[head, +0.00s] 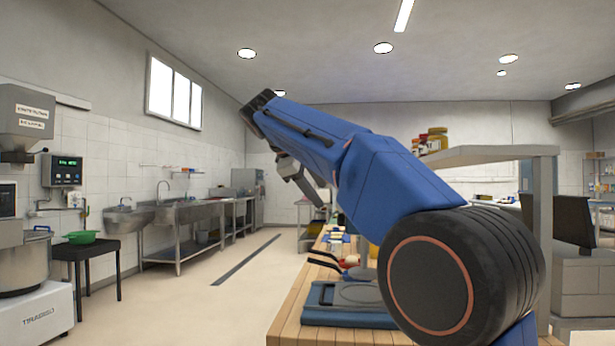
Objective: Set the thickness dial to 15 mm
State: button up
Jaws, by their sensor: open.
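I cannot make out a thickness dial or any millimetre marks in the head view. My gripper (312,191) hangs from the far end of my raised blue arm, in the middle of the picture. It is small and partly hidden by the arm, with no held object visible. It is above and beyond the near end of a wooden worktable (290,325). My arm covers much of the centre and right, so what lies behind it is hidden.
A shelf (485,155) with jars (437,140) stands at right. At left are a mixer (35,290), a black table (85,248) and sinks (180,214). The aisle floor (190,300) is clear.

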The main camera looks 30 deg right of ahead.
jog(key=shift+v, duration=2.7)
jog(key=shift+f, duration=0.1)
jog(key=s+a+f+m+y, duration=0.2)
jog(key=s+f, duration=0.9)
jog(key=f, duration=0.6)
jog(key=s+a+f+m+y, duration=0.2)
jog(key=s+f+m+y, duration=0.2)
jog(key=s+f, duration=0.6)
jog(key=s+a+f+m+y, duration=0.2)
jog(key=s+f, duration=0.9)
jog(key=f, duration=1.3)
jog(key=shift+s+a+m+t+y, duration=0.35)
jog(key=shift+m+t+y, duration=0.05)
